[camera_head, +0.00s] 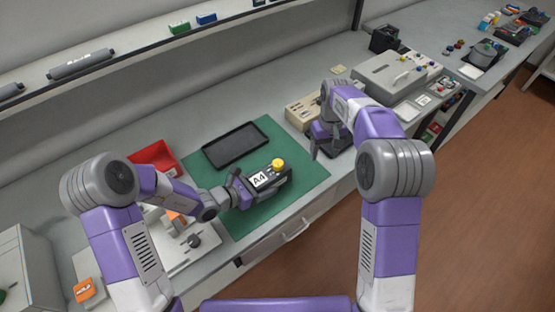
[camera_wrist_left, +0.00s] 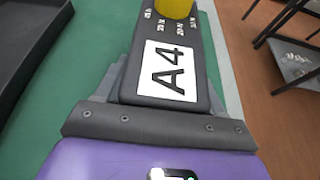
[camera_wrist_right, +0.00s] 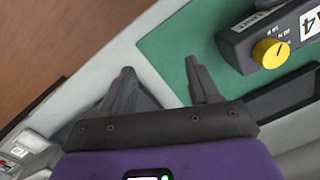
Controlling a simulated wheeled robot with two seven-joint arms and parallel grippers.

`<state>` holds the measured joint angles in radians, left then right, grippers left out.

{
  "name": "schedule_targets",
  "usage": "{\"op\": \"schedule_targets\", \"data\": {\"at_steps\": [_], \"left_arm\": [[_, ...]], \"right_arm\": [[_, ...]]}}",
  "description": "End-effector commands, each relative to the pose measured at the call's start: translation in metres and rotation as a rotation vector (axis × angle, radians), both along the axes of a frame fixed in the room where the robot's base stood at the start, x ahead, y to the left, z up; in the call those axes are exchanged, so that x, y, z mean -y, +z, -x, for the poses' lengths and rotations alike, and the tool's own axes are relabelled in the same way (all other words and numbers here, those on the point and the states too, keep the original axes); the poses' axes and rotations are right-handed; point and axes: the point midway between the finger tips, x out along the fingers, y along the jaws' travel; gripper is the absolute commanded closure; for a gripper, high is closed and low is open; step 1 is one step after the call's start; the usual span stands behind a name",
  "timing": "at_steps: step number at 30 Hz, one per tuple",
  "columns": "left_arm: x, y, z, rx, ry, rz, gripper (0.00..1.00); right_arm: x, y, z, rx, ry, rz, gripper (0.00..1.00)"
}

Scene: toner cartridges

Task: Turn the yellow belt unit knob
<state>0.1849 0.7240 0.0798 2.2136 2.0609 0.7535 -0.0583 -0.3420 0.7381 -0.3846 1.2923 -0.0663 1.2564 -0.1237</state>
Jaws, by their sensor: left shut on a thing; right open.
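The belt unit (camera_head: 264,184) is a dark grey block with a white A4 label, lying over the green mat. Its yellow knob (camera_head: 278,164) sits on top at the right end, with small white markings beside it. The knob also shows in the left wrist view (camera_wrist_left: 176,7) and the right wrist view (camera_wrist_right: 271,53), where a dark pointer line is visible on its face. My left gripper (camera_head: 237,189) is shut on the label end of the unit. My right gripper (camera_head: 329,150) is open and empty, to the right of the knob and apart from it.
A black tray (camera_head: 232,146) lies on the green mat (camera_head: 306,172) behind the unit. A red bin (camera_head: 158,155) stands at the left. A beige box (camera_head: 300,112) is close behind my right gripper. The mat's front right part is clear.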

Motion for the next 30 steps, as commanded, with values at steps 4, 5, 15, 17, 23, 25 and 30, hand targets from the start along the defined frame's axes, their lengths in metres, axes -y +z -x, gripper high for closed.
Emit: {"op": "schedule_targets", "data": {"at_steps": [4, 5, 15, 17, 23, 25, 30], "left_arm": [[-0.002, -0.001, -0.001, 0.0, 0.005, -0.002, 0.81], [-0.002, -0.001, -0.001, 0.0, 0.005, -0.002, 0.81], [-0.002, 0.0, -0.001, 0.0, 0.006, -0.002, 0.81], [-0.002, 0.0, -0.001, 0.001, 0.006, -0.002, 0.81], [-0.002, 0.0, -0.001, 0.0, 0.005, -0.001, 0.81], [-0.002, 0.0, -0.001, 0.0, 0.005, -0.001, 0.81], [-0.002, 0.0, -0.001, 0.0, 0.005, -0.001, 0.81]], "right_arm": [[-0.074, 0.054, 0.002, 0.051, 0.141, 0.007, 0.39], [-0.085, 0.062, 0.004, 0.059, 0.163, 0.008, 0.39], [-0.141, 0.099, 0.02, 0.092, 0.271, 0.015, 0.39], [-0.142, 0.093, 0.021, 0.09, 0.272, 0.015, 0.39], [-0.141, 0.056, 0.021, 0.088, 0.272, 0.017, 0.39], [-0.141, 0.041, 0.021, 0.088, 0.271, 0.017, 0.39], [-0.141, 0.01, 0.021, 0.088, 0.27, 0.016, 0.39]]}}
